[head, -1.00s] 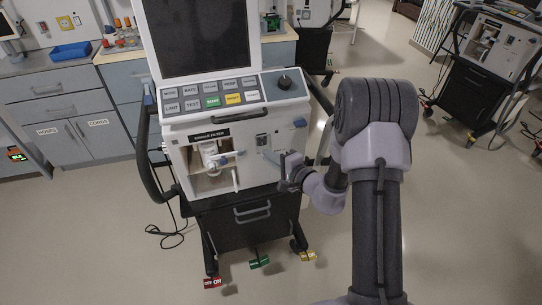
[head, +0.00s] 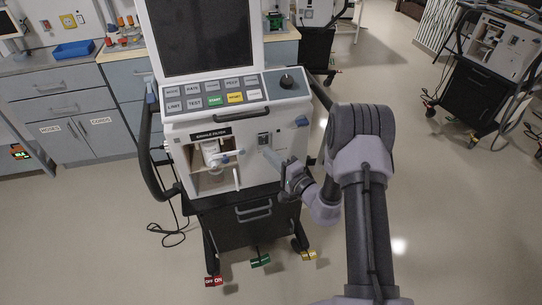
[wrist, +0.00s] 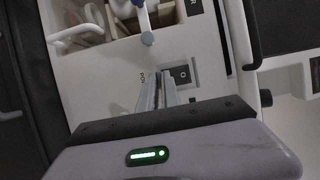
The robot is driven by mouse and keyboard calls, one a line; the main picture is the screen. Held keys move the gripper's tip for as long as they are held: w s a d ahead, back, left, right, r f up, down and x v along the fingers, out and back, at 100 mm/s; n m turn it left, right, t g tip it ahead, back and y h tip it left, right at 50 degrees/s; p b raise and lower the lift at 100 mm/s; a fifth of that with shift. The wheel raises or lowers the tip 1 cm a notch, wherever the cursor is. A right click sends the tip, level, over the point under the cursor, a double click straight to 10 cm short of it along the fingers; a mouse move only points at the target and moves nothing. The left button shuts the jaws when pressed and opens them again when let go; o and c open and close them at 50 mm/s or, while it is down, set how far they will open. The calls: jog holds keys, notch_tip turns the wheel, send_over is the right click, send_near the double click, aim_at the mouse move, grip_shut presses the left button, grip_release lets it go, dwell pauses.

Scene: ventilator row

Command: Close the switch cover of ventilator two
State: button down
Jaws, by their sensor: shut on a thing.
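The ventilator (head: 250,172) in front of me has a white front panel with a small power switch plate (head: 264,139). In the wrist view the dark rocker switch (wrist: 182,74) shows uncovered, just right of my fingertips. My gripper (head: 272,157) points at the panel just below the switch plate. In the wrist view my gripper (wrist: 158,80) has its fingers nearly together on a thin piece beside the switch, which appears to be the switch cover. The fingers hide most of it, so its exact angle cannot be told.
An open filter bay (head: 213,168) with blue-tipped fittings lies left of the switch. A button panel (head: 235,92) and dark screen sit above. A black side rail (head: 154,150) flanks the ventilator. Another ventilator (head: 490,60) stands at right, with clear floor between.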

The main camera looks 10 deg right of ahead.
jog(key=c, duration=1.6)
grip_release()
jog(key=shift+w+a, duration=0.1)
jog(key=shift+a, duration=0.05)
jog(key=shift+o, duration=0.2)
jog(key=p+v, duration=0.3)
jog(key=v, duration=1.4)
jog(key=shift+s+p, duration=0.25)
jog(key=shift+p, duration=0.05)
